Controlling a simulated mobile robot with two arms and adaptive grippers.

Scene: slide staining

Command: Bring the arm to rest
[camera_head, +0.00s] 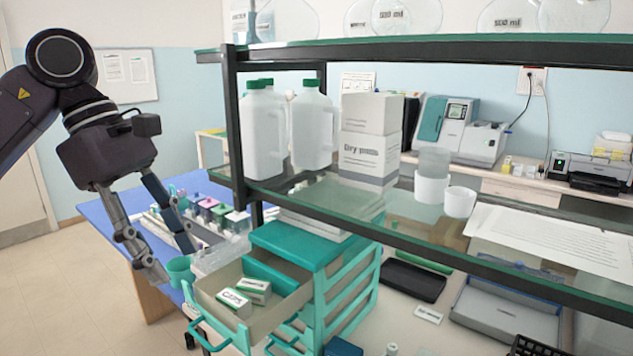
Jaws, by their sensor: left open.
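My left arm (75,110) comes in from the left. Its gripper (176,264) hangs with its fingers pointing down, spread apart, over the blue table beside the open drawer. A small teal cup (180,270) shows by the fingertips; I cannot tell whether they touch it. The gripper appears empty. My right gripper is not in view.
A teal drawer cabinet (305,245) has its top drawer (222,283) pulled out, with small labelled boxes (239,298) inside. A glass shelf with a dark frame (430,48) holds white bottles (312,125) and cartons. Several staining containers (215,213) stand on the blue table.

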